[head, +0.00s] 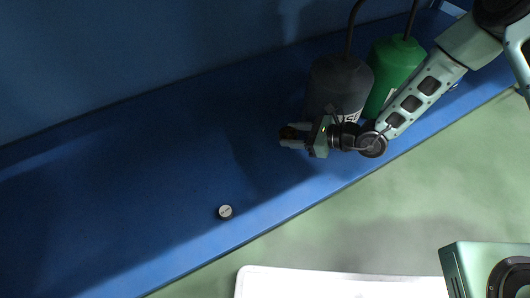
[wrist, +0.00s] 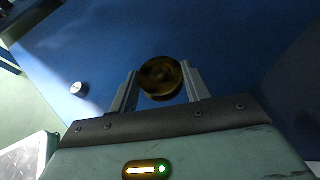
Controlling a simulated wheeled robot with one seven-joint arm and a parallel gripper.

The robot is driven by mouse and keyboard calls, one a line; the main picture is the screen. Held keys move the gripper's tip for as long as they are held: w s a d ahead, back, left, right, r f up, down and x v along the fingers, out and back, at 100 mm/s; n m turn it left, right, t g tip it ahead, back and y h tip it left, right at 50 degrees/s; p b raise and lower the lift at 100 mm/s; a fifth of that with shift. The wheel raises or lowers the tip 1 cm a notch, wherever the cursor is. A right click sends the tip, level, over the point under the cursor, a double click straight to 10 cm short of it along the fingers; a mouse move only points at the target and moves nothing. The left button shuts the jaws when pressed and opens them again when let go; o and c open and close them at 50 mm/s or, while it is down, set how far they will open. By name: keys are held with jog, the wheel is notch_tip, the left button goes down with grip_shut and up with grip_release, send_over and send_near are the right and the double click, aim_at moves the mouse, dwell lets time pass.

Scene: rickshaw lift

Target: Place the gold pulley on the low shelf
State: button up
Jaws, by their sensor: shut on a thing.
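The gold pulley (wrist: 161,78) is a round, dark gold disc held between the two fingers of my gripper (wrist: 160,88) in the wrist view. In the head view my gripper (head: 290,136) is shut on it above the blue shelf (head: 150,170), and the pulley (head: 288,132) is partly hidden by the fingers. The shelf also shows in the wrist view (wrist: 100,40), with bare blue surface beyond the pulley. I cannot tell the exact height of the pulley above the shelf.
A small round white-topped piece (head: 225,211) sits on the shelf near its front edge. A dark grey bottle (head: 335,85) and a green bottle (head: 392,65) stand beside my arm. The shelf's left and middle are mostly clear. A white surface (head: 330,284) lies below the front edge.

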aim_at(290, 160)
notch_tip(290, 160, down, 10)
jog(key=b, duration=0.6)
jog(key=shift+a, duration=0.1)
jog(key=shift+r, duration=0.1)
jog(key=o, duration=1.1)
jog(key=shift+f, duration=0.2)
jog(key=shift+r, duration=0.1)
